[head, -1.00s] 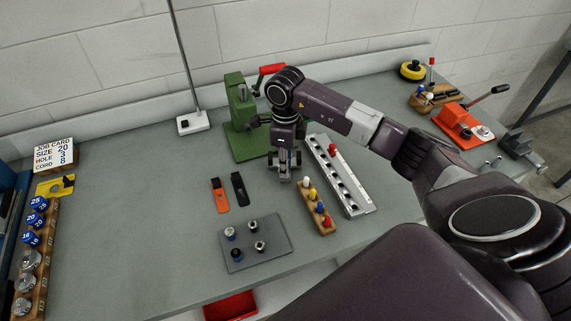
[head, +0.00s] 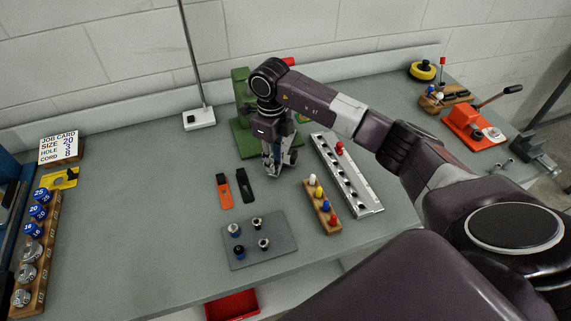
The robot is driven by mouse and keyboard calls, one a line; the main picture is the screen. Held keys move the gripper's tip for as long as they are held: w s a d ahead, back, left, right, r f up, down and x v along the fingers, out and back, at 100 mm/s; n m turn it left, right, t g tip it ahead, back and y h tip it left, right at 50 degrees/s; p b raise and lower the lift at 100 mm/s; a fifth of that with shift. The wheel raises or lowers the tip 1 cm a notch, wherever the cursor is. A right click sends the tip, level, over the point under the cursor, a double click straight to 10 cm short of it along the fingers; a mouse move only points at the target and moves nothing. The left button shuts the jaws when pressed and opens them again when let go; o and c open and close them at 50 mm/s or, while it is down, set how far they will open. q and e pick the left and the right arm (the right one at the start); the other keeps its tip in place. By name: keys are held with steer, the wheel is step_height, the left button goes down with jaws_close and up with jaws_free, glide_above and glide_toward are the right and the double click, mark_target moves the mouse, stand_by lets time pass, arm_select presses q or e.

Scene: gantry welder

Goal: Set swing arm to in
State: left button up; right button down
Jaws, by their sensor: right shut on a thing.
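The green bench machine (head: 240,92) stands on its green base at the back of the bench, partly hidden behind my right arm. My right gripper (head: 275,172) points down just in front of this machine. Its fingers are close together, shut on a small part at the machine's front, which I take to be the swing arm. The fingers and wrist hide most of that part, so its exact angle cannot be told. The red handle end (head: 289,61) of the machine shows above my arm. My left gripper is not in view.
An orange tool (head: 224,191) and a black one (head: 244,186) lie left of the gripper. A grey plate (head: 275,255) with several fittings, a wooden peg block (head: 310,200) and a long metal rail (head: 365,198) are nearby. The bench's left middle is clear.

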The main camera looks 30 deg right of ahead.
steer(key=w+m, duration=0.1)
steer(key=w+a+m+b, duration=0.1)
steer(key=w+a+b, duration=0.1)
steer(key=w, duration=0.1)
steer(key=shift+a+m, duration=0.25)
steer(key=shift+m, duration=0.15)
steer(key=shift+w+a+r+m+b, duration=0.1)
steer(key=shift+w+a+m+b, duration=0.2)
steer(key=shift+w+m, duration=0.25)
steer(key=shift+w+a+m+b, duration=0.15)
steer(key=shift+w+m+b, duration=0.15)
steer(key=shift+w, duration=0.3)
steer(key=c, duration=1.7)
jaws_free()
steer(key=shift+c, duration=0.2)
step_height(320, 180, up, 12)
steer(key=shift+c, duration=0.5)
